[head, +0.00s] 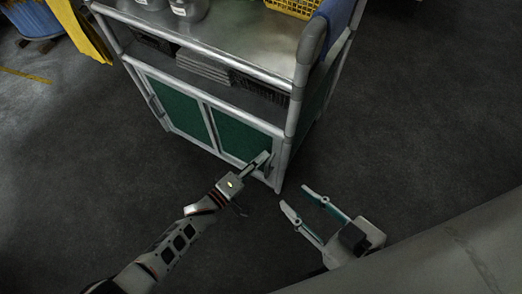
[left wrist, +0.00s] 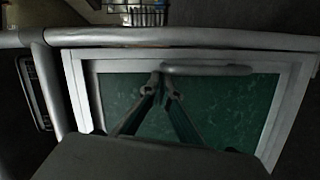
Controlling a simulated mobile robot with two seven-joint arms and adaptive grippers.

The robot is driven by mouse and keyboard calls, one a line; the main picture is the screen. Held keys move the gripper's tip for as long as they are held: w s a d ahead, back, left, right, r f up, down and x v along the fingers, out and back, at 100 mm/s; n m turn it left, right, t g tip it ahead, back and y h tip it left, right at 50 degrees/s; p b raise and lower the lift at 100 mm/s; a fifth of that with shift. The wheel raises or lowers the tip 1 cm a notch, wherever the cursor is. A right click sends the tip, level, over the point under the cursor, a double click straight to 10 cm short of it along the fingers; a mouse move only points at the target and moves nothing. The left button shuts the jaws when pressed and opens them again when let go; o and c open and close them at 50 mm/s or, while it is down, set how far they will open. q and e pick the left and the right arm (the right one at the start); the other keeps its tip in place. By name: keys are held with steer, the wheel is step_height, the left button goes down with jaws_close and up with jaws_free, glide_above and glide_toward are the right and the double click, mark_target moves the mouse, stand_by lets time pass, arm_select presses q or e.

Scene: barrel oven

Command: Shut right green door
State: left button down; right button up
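The right green door (head: 240,137) is the right-hand panel of a metal cabinet, with a pale frame. In the head view it looks about in line with the cabinet front; I cannot tell whether a small gap remains. The left wrist view shows its green panel (left wrist: 235,105) and a grey bar handle (left wrist: 210,70). My left gripper (head: 265,159) is at the door's lower right part. Its fingertips (left wrist: 163,84) are together by one end of the handle; contact is unclear. My right gripper (head: 295,198) is open and empty, right of the cabinet's near corner.
The left green door (head: 176,106) is beside it. A shelf above holds grey stacked items (head: 203,67), and metal pots (head: 188,8) and a yellow basket (head: 291,6) are on top. A blue cloth (head: 335,17) hangs at the right side. The dark floor on the right is clear.

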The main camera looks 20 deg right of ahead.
arm_select(q)
step_height(320, 180, up, 10)
stand_by(0.7)
